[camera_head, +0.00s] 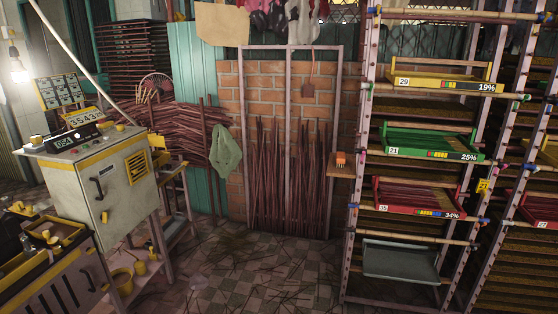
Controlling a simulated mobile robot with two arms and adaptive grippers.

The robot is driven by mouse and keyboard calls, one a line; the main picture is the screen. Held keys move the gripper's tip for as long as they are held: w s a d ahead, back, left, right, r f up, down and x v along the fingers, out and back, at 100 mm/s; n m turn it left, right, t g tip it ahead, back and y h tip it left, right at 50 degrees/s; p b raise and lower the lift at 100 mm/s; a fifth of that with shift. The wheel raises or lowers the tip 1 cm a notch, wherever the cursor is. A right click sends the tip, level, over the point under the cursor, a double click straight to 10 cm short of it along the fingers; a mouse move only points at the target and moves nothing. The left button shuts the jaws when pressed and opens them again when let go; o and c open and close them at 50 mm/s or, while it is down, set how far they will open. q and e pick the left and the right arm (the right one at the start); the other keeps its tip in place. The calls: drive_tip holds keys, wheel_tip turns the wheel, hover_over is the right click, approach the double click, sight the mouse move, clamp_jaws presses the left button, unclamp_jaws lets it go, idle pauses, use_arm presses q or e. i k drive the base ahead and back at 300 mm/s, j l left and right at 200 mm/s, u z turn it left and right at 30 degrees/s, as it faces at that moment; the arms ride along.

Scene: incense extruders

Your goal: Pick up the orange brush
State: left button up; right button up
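A small orange object (341,159), perhaps the orange brush, sits on a small wooden ledge (340,172) beside the left post of the rack. It is too small for me to make out bristles or a handle. Neither of my grippers can be made out in the head view, so I cannot see either one near the orange object.
A tall rack (358,200) holds a yellow tray (437,83), a green tray (430,145), a red tray (425,203) and a grey tray (400,262). A control cabinet (125,190) stands at the left. Tiled floor (260,270) between them is open, with scattered sticks.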

sight(340, 156)
drive_tip(key=i+j+u, duration=0.15)
drive_tip(key=i, duration=0.6)
drive_tip(key=i+j+u, duration=0.15)
drive_tip(key=i, duration=0.6)
